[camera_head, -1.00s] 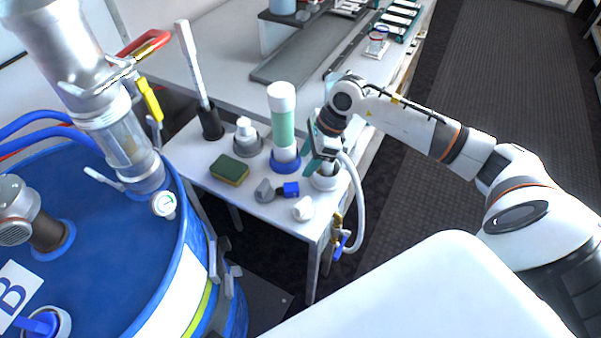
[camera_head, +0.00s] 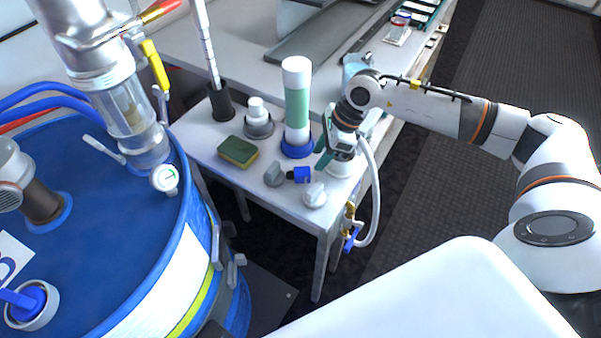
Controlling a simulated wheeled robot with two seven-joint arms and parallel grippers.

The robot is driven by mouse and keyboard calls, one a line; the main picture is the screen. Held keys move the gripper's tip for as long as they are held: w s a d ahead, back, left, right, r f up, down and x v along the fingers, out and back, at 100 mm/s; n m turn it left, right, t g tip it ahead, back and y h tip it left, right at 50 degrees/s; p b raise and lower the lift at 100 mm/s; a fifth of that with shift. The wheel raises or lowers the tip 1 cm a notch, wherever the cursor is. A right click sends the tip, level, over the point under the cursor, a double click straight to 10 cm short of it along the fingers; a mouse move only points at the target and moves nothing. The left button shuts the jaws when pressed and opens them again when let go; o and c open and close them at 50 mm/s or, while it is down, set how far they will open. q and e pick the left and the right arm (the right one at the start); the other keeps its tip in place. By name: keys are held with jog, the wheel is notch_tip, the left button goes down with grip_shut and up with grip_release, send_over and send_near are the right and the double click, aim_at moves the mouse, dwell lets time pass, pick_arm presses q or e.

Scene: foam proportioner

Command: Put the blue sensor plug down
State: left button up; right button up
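A small blue plug (camera_head: 300,174), which looks like the blue sensor plug, lies on the small white table (camera_head: 205,150) near its front edge. It sits between a grey knob-like piece (camera_head: 273,174) and a white round cap (camera_head: 314,195). My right gripper (camera_head: 328,158), with teal fingers, is low over the table to the right of the plug and apart from it. It is just above a white round fitting (camera_head: 341,170). Its fingertips are small and partly overlapped, so their opening is unclear. My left gripper is out of view.
A green-and-white cylinder (camera_head: 297,105) in a blue base stands close left of the gripper. A sponge (camera_head: 238,151), a white bottle (camera_head: 257,118) and a brush holder (camera_head: 220,103) stand further left. A white hose (camera_head: 374,190) hangs at the table's right edge. A blue drum (camera_head: 110,240) fills the left.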

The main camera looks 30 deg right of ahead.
aim_at(298, 175)
jog(key=x, duration=0.6)
jog(key=shift+p, duration=0.4)
jog(key=shift+r, duration=0.1)
jog(key=c, duration=0.8)
